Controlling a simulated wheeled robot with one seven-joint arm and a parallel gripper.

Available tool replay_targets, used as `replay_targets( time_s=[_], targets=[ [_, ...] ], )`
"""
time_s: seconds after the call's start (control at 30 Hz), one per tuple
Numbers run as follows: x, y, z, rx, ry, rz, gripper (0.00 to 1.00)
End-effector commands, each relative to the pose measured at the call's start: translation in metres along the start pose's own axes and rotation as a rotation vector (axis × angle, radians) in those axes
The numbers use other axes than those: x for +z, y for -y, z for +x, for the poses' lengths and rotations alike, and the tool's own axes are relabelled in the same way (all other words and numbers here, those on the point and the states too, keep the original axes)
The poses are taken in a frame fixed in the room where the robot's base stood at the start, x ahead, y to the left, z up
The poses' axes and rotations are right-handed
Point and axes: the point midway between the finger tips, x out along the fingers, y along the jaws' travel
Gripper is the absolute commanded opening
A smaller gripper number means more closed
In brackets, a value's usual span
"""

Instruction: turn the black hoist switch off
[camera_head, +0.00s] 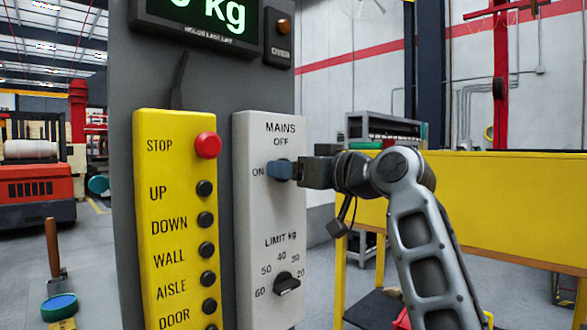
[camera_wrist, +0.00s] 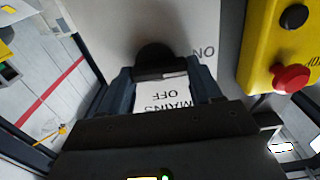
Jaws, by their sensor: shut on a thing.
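The white control panel (camera_head: 272,215) carries a black rotary switch under the word MAINS, with OFF above it and ON to its left. In the head view my gripper (camera_head: 281,171) reaches it from the right and its bluish fingers cover the switch. In the wrist view the black switch (camera_wrist: 155,56) shows between the two fingertips. My gripper in this view (camera_wrist: 163,74) is shut on the switch, one finger on each side. The OFF and ON labels appear upside down there. Which label the switch points to is hard to tell.
A second black knob (camera_head: 287,284), marked LIMIT kg, sits lower on the white panel. A yellow button box (camera_head: 176,220) with a red STOP button (camera_head: 208,145) stands close on the left. A weight display (camera_head: 206,18) is above. A yellow bench (camera_head: 500,200) stands behind my arm.

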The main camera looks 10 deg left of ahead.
Motion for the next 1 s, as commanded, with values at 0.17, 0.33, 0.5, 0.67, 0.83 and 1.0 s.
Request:
replay_targets(
  time_s=[0.17,0.33,0.5,0.67,0.83,1.0],
  targets=[
    [-0.0021,-0.0003,0.0001,0.000,0.002,0.084,0.33],
    [-0.0040,-0.0014,-0.0002,0.000,0.001,0.217,0.33],
    [-0.0045,-0.0018,0.0001,-0.001,0.003,0.377,0.33],
    [-0.0046,-0.0030,-0.0001,0.000,0.003,0.529,0.33],
    [-0.0051,-0.0046,-0.0003,0.001,0.001,0.691,0.33],
    [-0.0050,-0.0051,0.0000,0.000,0.002,0.853,0.33]
  ],
)
